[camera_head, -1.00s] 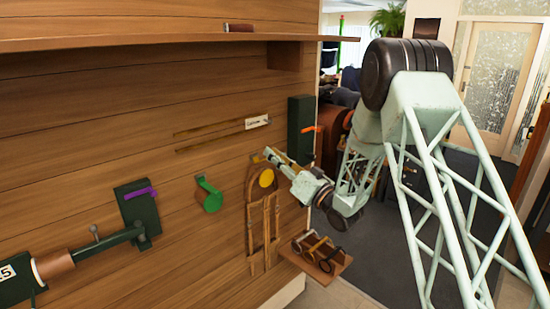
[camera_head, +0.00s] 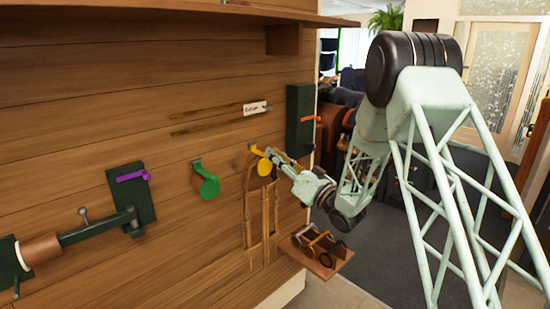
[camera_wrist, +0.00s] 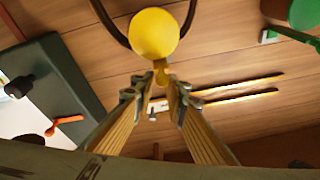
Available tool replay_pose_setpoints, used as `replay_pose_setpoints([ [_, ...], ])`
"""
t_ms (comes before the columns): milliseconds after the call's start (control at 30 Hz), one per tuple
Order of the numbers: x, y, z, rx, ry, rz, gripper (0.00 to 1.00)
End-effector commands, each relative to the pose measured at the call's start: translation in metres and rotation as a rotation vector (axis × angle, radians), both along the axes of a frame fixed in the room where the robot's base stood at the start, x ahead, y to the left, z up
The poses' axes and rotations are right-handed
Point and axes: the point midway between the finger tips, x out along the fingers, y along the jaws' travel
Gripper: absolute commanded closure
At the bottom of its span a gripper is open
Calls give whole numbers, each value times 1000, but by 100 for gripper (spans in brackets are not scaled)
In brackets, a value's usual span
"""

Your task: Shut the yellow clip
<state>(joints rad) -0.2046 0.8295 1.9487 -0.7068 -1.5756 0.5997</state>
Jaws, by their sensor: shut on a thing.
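The yellow clip (camera_head: 264,167) is on the wooden wall, a round disc with a short yellow arm above it. A brown strap (camera_head: 248,205) hangs at the clip and runs down the wall. In the wrist view the clip's disc (camera_wrist: 155,34) faces me, with a dark strap curving around it. My gripper (camera_head: 271,154) is at the clip from the right. I cannot tell how far the clip is closed.
A green clip (camera_head: 206,187) is on the wall to the left. An orange lever (camera_head: 311,119) on a dark green block (camera_head: 299,112) is close on the right. A small wooden shelf (camera_head: 322,264) with several rings is below my arm. A long shelf (camera_head: 150,18) runs above.

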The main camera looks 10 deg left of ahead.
Motion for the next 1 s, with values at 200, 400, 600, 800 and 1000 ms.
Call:
replay_pose_setpoints([
  [200,-7,8,-19,-8,13,17,100],
  [400,-6,9,-24,-11,16,16,100],
  [600,-6,9,-25,-11,16,16,100],
  [800,-6,8,-23,-10,14,16,100],
  [1000,-4,7,-19,-8,9,13,76],
])
